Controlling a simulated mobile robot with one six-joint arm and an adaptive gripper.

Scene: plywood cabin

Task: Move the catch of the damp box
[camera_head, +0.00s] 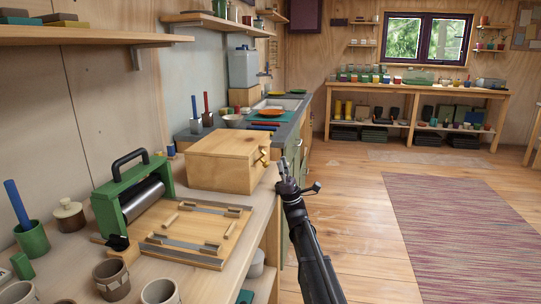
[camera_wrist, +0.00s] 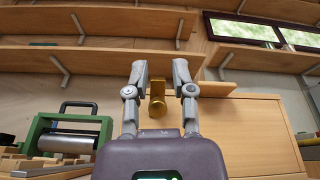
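The damp box is a pale wooden box (camera_head: 226,160) on the workbench in the head view. Its brass catch (camera_head: 263,156) is on the right-hand face. My gripper (camera_wrist: 159,72) is open, one finger on each side of the catch in that view. In the head view my gripper (camera_head: 284,172) is just right of and slightly below the catch. I cannot tell whether a finger touches it.
A green press with a roller (camera_head: 135,195) and a wooden board (camera_head: 195,230) stand left and in front of the box; the press also shows in the wrist view (camera_wrist: 66,138). Cups and pots crowd the bench's near left. Wall shelves (camera_head: 95,35) hang above. Floor at right is clear around a striped rug (camera_head: 450,225).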

